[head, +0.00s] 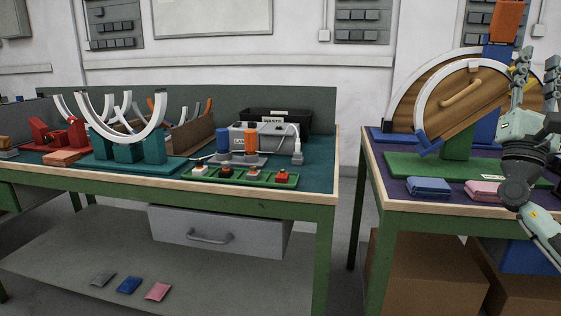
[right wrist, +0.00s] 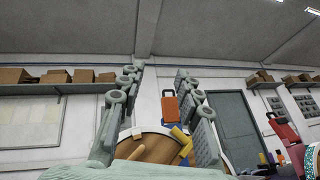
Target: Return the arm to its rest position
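My right gripper (head: 537,66) is at the right edge of the head view, with its fingers pointing up in front of the right bench. In the right wrist view its two fingers (right wrist: 158,82) stand apart with nothing between them, so it is open and empty. Part of my right arm runs off the right edge of the head view. My left gripper and left arm are not in view.
Behind the gripper stands a wooden disc (head: 455,96) with a white arc. Blue (head: 429,187) and pink (head: 482,190) packets lie on the right bench (head: 400,204). The left bench (head: 318,178) holds white arcs (head: 124,136) and a green tray (head: 240,180). A gap separates the benches.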

